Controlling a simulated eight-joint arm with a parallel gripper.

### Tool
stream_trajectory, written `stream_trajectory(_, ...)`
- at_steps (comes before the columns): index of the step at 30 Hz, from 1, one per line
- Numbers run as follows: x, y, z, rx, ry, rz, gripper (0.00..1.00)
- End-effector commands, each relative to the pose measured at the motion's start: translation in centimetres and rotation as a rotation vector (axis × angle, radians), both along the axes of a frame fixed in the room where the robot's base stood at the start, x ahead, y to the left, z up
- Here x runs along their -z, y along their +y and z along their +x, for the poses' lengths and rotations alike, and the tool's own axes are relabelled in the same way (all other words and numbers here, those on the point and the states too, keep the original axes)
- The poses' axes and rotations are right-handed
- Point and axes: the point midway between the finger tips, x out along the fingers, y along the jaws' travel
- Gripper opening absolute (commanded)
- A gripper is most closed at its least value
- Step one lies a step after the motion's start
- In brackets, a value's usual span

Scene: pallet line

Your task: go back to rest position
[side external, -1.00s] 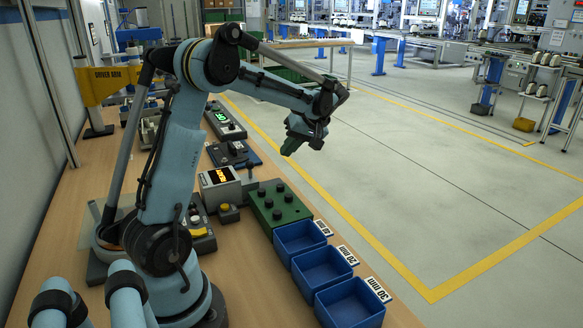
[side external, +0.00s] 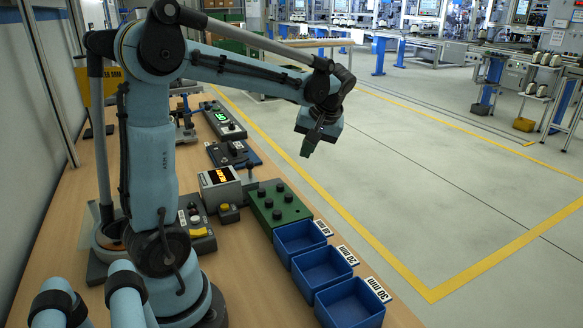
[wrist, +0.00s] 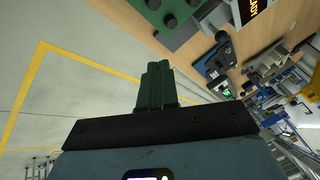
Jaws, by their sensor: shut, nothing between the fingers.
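My gripper (side external: 309,146) hangs from the raised arm in the side external view, high above the floor side of the bench edge and well clear of the things on the bench. In the wrist view my gripper (wrist: 156,68) shows its green fingers pressed together with nothing between them. The arm's upright part stands nearly vertical and its forearm reaches out to the right.
Three blue bins (side external: 299,238) with size labels line the bench's front edge. A green block with dark knobs (side external: 277,204) and a box with a lit display (side external: 221,186) stand beside them. A yellow sign (side external: 104,86) is partly behind my arm. The floor (side external: 430,190) is clear.

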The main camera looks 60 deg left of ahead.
Motion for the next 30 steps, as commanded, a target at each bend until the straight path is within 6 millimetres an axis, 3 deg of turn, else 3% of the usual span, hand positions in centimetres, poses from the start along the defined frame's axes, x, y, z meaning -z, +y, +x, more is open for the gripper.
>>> stream_trajectory(9,0.1,-9.8,-2.1,0.524,-0.151,-0.120,0.00)
stream_trajectory(18,1.8,-17.4,-5.0,0.942,-0.318,-0.154,0.00)
stream_trajectory(24,2.7,-19.7,-5.9,1.077,-0.385,-0.146,0.00)
stream_trajectory(30,2.8,-20.1,-6.1,1.103,-0.398,-0.145,0.00)
